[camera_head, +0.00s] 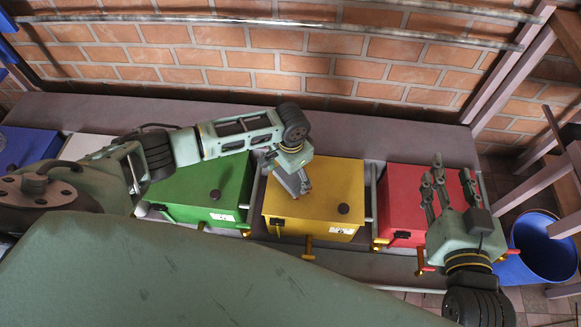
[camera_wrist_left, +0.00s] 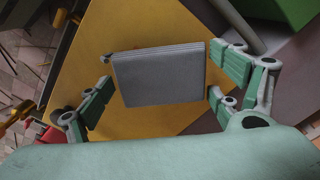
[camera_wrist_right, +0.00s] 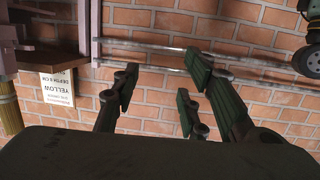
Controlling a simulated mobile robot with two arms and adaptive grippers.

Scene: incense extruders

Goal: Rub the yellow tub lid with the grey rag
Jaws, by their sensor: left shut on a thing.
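The yellow tub lid (camera_head: 335,190) is the flat top of the middle box, with a dark round knob right of centre. My left gripper (camera_head: 295,172) is above the left part of this lid, pointing down. It is shut on the grey rag (camera_wrist_left: 160,76), a folded flat block between the fingers in the left wrist view, with the yellow lid (camera_wrist_left: 125,30) behind it. I cannot tell whether the rag touches the lid. My right gripper (camera_head: 435,188) is open and empty, fingers up, in front of the red tub; its spread fingers show in the right wrist view (camera_wrist_right: 158,95).
A green tub (camera_head: 215,190) stands left of the yellow one and a red tub (camera_head: 405,200) right of it, on a grey bench. A blue bin (camera_head: 540,245) stands on the floor at right. A brick wall (camera_head: 250,55) with metal pipes is behind.

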